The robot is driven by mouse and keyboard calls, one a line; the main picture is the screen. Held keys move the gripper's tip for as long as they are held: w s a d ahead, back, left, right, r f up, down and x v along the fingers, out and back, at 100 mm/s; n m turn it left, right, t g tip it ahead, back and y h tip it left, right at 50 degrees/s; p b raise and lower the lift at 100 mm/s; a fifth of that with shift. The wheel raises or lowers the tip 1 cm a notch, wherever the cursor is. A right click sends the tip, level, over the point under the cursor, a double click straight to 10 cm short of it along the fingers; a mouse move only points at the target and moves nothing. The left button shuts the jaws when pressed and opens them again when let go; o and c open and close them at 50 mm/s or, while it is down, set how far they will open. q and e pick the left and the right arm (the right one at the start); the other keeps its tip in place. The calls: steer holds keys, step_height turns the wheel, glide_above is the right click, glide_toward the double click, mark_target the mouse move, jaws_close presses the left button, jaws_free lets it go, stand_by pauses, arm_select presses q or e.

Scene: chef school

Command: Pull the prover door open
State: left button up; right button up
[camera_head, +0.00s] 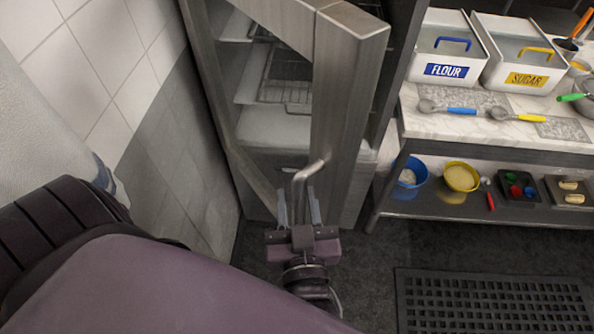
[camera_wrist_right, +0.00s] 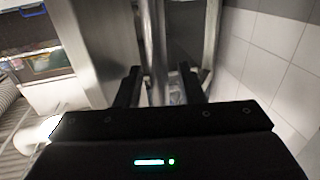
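The prover door (camera_head: 345,105) is a steel frame with a glass pane. It stands ajar, its right edge swung out towards me from the cabinet. A bent metal bar handle (camera_head: 306,174) sits low on its right stile. My right gripper (camera_head: 299,207) is at the handle's lower part, its fingers on either side of the bar with gaps showing. In the right wrist view the fingers (camera_wrist_right: 160,88) are spread and the handle bar (camera_wrist_right: 155,45) runs between them. Whether a finger touches the bar is unclear. My left gripper is out of view.
Wire racks (camera_head: 285,75) show inside the prover. A tiled wall (camera_head: 110,60) is at the left. On the right a marble-topped table (camera_head: 560,140) holds flour (camera_head: 447,88) and sugar (camera_head: 520,82) bins and scoops. A black rubber mat (camera_head: 490,300) lies on the floor.

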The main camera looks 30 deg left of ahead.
steer(key=p+v, duration=0.3)
steer(key=v, duration=0.4)
steer(key=shift+s+d, duration=0.25)
steer(key=shift+s, duration=0.05)
